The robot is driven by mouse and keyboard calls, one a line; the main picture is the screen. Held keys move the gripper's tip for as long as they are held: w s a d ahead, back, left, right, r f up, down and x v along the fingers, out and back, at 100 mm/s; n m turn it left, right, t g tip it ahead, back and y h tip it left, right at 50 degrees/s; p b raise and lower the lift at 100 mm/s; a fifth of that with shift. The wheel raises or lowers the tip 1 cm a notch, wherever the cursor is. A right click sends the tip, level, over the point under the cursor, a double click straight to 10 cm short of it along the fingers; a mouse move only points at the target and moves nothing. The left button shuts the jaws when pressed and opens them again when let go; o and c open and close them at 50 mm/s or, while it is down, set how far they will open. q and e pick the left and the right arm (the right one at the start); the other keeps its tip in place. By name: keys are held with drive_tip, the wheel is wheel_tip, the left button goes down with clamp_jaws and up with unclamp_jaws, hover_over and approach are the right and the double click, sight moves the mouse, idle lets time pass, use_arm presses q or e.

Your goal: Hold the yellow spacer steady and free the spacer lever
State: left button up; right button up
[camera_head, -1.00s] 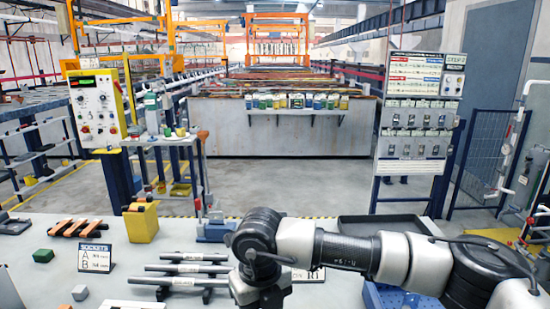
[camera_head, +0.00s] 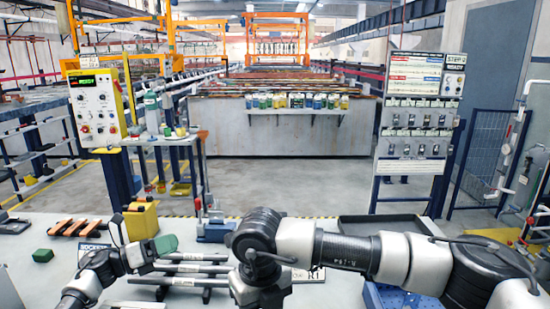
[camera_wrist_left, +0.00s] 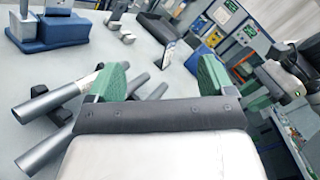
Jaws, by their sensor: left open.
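The yellow spacer (camera_head: 142,222) stands at the back left of the bench in the head view, partly covered by my left gripper. An orange piece (camera_head: 136,206), perhaps the lever, shows on its top; its exact form is too small to tell. My left gripper (camera_head: 142,240) comes in from the lower left and is just in front of the spacer, with a green finger pad showing. In the left wrist view the gripper (camera_wrist_left: 163,74) has two green fingers spread apart with nothing between them. The spacer is not seen there.
Silver rods (camera_head: 190,268) lie on the bench right of my left gripper. A blue block (camera_head: 215,231) stands behind them. A green block (camera_head: 43,255) and an orange rack (camera_head: 74,228) are at left. A black tray (camera_head: 385,226) is at back right.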

use_arm(q)
drive_tip(key=s+d+m+g+h, duration=0.1)
drive_tip(key=s+d+m+g, duration=0.2)
drive_tip(key=d+m+g, duration=0.8)
drive_tip(key=s+f+m+g+y, duration=0.1)
drive_tip(key=s+f+m+y, duration=0.1)
drive_tip(key=m, duration=0.1)
drive_tip(key=s+d+f+m+g+y, duration=0.1)
drive_tip(key=s+f+m+g+y, duration=0.1)
drive_tip(key=m, duration=0.1)
drive_tip(key=s+d+f+m+g+y, duration=0.1)
drive_tip(key=s+f+m+g+y, duration=0.1)
drive_tip(key=m, duration=0.1)
drive_tip(key=shift+s+f+m, duration=0.15)
drive_tip(key=shift+s+m, duration=0.05)
drive_tip(key=shift+m, duration=0.2)
drive_tip(key=shift+s+a+f+g+y, duration=0.2)
drive_tip(key=shift+s+f+g+y, duration=0.1)
drive_tip(key=shift+y, duration=0.2)
drive_tip(key=shift+s+d+f+m, duration=0.1)
drive_tip(key=shift+s+m, duration=0.05)
drive_tip(key=shift+m, duration=0.15)
drive_tip(key=shift+x, duration=4.8)
drive_tip(key=c, duration=0.7)
